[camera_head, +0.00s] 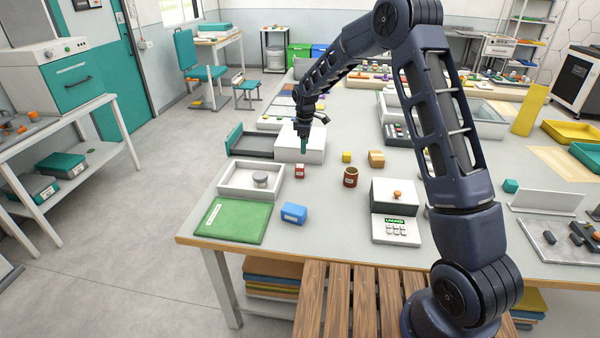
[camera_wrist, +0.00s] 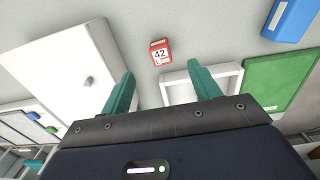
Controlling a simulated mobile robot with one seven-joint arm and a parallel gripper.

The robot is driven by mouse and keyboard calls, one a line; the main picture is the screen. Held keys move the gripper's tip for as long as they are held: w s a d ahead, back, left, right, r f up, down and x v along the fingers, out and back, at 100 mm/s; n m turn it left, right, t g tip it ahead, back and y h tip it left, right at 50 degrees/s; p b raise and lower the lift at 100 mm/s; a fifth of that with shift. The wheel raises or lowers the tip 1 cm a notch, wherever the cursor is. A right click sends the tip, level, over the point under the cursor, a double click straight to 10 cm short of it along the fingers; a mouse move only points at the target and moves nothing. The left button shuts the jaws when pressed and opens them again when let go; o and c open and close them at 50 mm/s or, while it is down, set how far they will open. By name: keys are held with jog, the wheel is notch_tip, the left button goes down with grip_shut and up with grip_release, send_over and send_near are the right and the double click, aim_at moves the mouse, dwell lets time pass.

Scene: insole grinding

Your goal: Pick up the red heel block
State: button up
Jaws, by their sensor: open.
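The red heel block (camera_head: 300,171) is a small red block on the table, between the white box and the blue block in the head view. In the wrist view the red heel block (camera_wrist: 161,52) shows a white label reading 42 and lies beyond the fingertips, roughly between their lines. My gripper (camera_head: 303,148) points down above the table near the white box, a little behind and above the red block. In the wrist view my gripper (camera_wrist: 164,78) has its two teal fingers spread apart with nothing between them. The red block is apart from the fingers.
A white box (camera_head: 299,146) with a teal-fronted drawer stands close to my gripper. Bare table surrounds the red block.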

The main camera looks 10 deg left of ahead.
aim_at(300, 165)
jog(key=a+f, duration=0.2)
jog(key=f, duration=0.1)
jog(key=shift+a+n, duration=0.15)
jog(key=shift+n, duration=0.25)
jog(key=shift+a+f, duration=0.25)
jog(key=shift+f, duration=0.2)
notch_tip(300, 165, down, 5)
jog(key=shift+r, duration=0.1)
jog(key=shift+w+d+f, duration=0.15)
jog(key=shift+d+f, duration=0.05)
jog(key=shift+f, duration=1.2)
jog(key=shift+w+d+f, duration=0.1)
jog(key=shift+d+f, duration=0.1)
jog(key=shift+f, duration=1.15)
jog(key=c, duration=1.1)
jog(key=shift+r, duration=0.15)
